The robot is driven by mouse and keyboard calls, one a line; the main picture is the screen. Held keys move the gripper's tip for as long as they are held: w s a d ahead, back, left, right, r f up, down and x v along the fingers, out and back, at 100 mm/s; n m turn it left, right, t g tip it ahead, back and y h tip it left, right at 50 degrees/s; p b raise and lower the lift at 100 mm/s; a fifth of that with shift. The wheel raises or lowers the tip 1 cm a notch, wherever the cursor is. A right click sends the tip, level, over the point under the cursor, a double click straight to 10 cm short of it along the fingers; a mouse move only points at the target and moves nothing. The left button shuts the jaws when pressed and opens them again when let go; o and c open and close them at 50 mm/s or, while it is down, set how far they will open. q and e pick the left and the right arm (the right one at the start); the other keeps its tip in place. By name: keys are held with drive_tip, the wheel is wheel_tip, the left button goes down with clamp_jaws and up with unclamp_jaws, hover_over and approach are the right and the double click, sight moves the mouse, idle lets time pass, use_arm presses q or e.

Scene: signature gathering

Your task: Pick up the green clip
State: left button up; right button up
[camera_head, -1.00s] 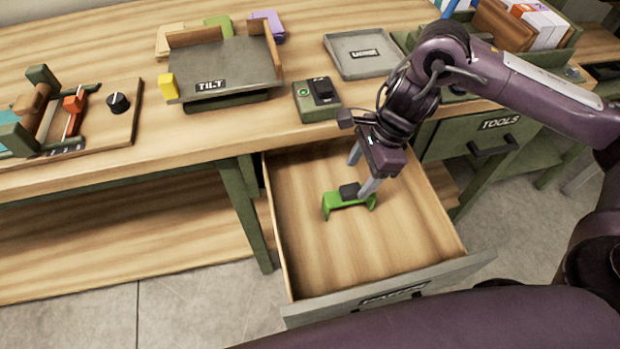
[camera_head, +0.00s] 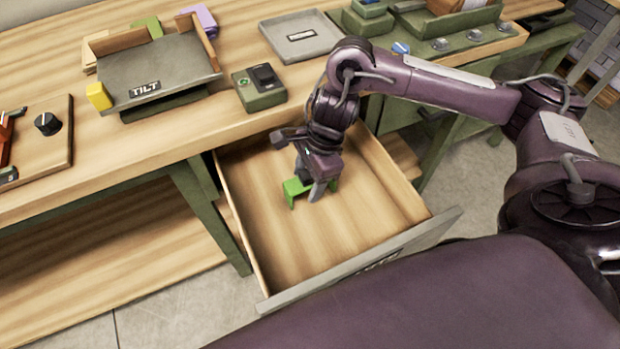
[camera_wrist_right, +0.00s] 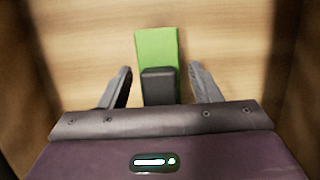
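The green clip (camera_head: 292,188) lies on the floor of the open drawer (camera_head: 285,245), near its back half. My right gripper (camera_head: 307,186) reaches down into the drawer at the clip and partly hides it in the head view. In the right wrist view, my right gripper (camera_wrist_right: 162,84) is open, with one finger on each side of the clip's dark block, a gap showing on both sides. The clip's green part (camera_wrist_right: 157,48) extends beyond the fingertips there. My left gripper is not in view.
On the bench above are the TILT tray (camera_head: 165,70), a small green box with a black switch (camera_head: 260,85) and a grey tray (camera_head: 300,37). Several green containers stand at the back right.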

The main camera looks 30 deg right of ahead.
drive_tip(key=c, duration=0.9)
